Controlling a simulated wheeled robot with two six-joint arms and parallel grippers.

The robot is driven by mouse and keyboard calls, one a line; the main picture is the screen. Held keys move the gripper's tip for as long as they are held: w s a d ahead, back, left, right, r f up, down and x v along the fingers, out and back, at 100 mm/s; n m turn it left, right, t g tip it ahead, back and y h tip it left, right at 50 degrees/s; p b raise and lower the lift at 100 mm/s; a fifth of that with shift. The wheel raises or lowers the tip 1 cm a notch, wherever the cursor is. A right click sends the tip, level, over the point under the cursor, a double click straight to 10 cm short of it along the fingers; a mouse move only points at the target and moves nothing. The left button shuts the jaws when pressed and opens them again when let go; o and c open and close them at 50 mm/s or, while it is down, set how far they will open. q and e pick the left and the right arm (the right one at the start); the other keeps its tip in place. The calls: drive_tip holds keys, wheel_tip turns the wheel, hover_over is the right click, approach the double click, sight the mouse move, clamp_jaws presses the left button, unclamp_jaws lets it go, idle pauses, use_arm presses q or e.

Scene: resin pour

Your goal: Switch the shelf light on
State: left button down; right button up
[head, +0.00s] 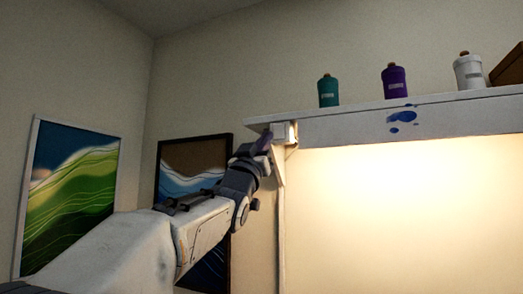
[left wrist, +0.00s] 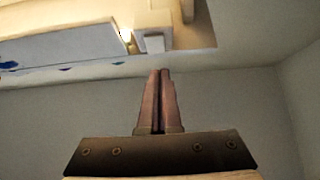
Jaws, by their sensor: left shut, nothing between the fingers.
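The shelf (head: 340,131) runs along the wall at the right of the head view, and the wall below it (head: 400,205) glows warm and bright. A small pale switch box (head: 280,132) with a bright side sits at the shelf's left end. What seems to be the same box (left wrist: 154,43) shows just past my fingertips in the left wrist view. My left gripper (head: 265,141) is beside the box, its fingers (left wrist: 160,72) shut with nothing between them. I cannot tell whether the fingertips touch the box. My right gripper is not in view.
A teal bottle (head: 328,92), a purple bottle (head: 394,83) and a white bottle (head: 468,72) stand on the shelf, with a brown wooden object (head: 509,68) at the far right. Blue splotches (head: 403,117) mark the shelf front. Framed pictures (head: 70,190) hang at left.

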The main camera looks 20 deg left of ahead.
use_arm(q)
drive_tip(key=s+f+b, duration=0.4)
drive_tip(key=s+f, duration=0.1)
drive_tip(key=f, duration=0.2)
drive_tip(key=shift+d+f+b, duration=0.15)
drive_tip(key=shift+f+b, duration=0.1)
drive_tip(key=shift+b, duration=0.05)
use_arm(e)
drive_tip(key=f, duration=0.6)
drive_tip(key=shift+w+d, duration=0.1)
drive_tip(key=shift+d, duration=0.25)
